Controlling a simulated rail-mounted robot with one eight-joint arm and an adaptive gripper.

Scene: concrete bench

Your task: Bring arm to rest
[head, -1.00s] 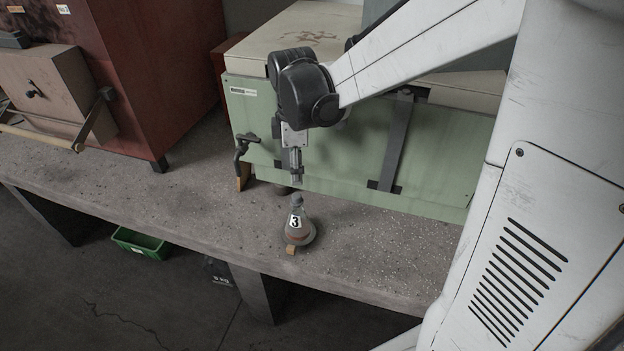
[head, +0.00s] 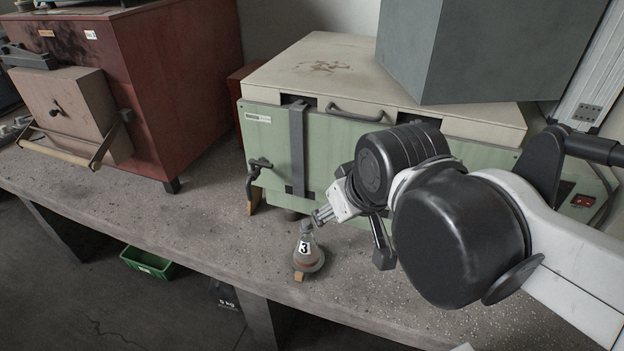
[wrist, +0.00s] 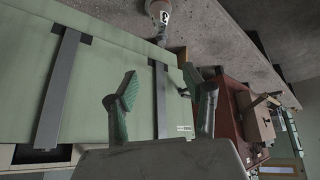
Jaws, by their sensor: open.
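My gripper (wrist: 165,96) is open and empty, its two fingers spread wide in the wrist view. In the head view, the arm's dark wrist joints hide part of it, and its end shows close to the neck of a small conical flask. The flask (head: 308,252), labelled 3, stands upright on the concrete bench (head: 220,225) near the front edge. It also shows at the top of the wrist view (wrist: 162,14), apart from the fingers.
A green cabinet with a cream lid (head: 330,68) stands behind my arm, with a grey box (head: 455,50) on top. A red furnace-like box (head: 180,90) stands at the left. A green crate (head: 146,263) lies on the floor. The bench left of the flask is clear.

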